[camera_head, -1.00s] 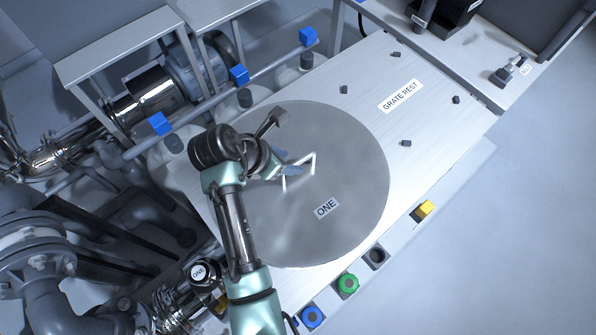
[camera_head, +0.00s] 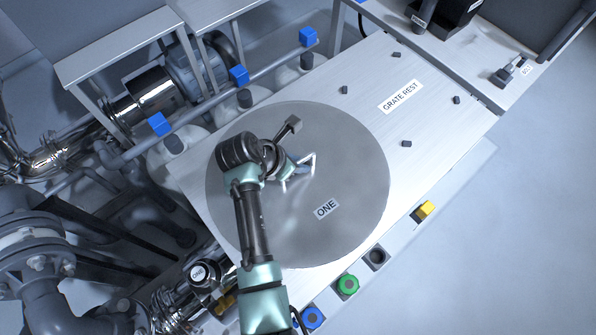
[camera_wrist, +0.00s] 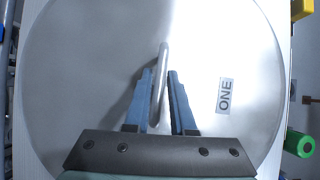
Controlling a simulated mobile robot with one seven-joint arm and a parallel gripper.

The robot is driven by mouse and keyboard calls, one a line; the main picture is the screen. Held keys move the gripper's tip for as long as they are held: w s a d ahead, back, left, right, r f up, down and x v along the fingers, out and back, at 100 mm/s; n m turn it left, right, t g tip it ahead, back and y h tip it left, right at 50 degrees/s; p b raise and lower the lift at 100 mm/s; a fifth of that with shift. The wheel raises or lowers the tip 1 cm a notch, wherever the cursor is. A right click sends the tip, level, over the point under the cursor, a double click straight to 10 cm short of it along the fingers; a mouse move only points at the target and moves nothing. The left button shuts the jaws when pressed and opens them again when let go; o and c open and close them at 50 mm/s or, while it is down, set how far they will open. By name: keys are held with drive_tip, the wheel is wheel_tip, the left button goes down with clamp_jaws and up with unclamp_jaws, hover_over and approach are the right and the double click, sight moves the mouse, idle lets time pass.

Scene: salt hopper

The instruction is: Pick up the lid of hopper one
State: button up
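The lid of hopper one (camera_head: 345,220) is a large round grey metal disc with a label reading ONE, lying flat on the bench. It also fills most of the wrist view (camera_wrist: 75,70). Its raised bar handle (camera_head: 314,165) stands near the middle and shows in the wrist view (camera_wrist: 163,65). My gripper (camera_wrist: 163,80) is at the handle, with its blue fingers on either side of the bar. The fingers are apart, with a visible gap on the right side; contact on the left is hard to tell. In the head view my wrist hides part of the handle.
A bare area labelled GRATE REST (camera_head: 401,96) with several small dark pegs lies right of the lid. Blue (camera_head: 312,318), green (camera_head: 348,284) and yellow (camera_head: 425,209) knobs line the front edge. Blue-capped parts (camera_head: 239,75) and pipes stand behind and left.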

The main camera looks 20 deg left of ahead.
clamp_jaws()
idle(1.0)
drive_tip(key=shift+w+r, duration=0.1)
drive_tip(key=shift+r, duration=0.05)
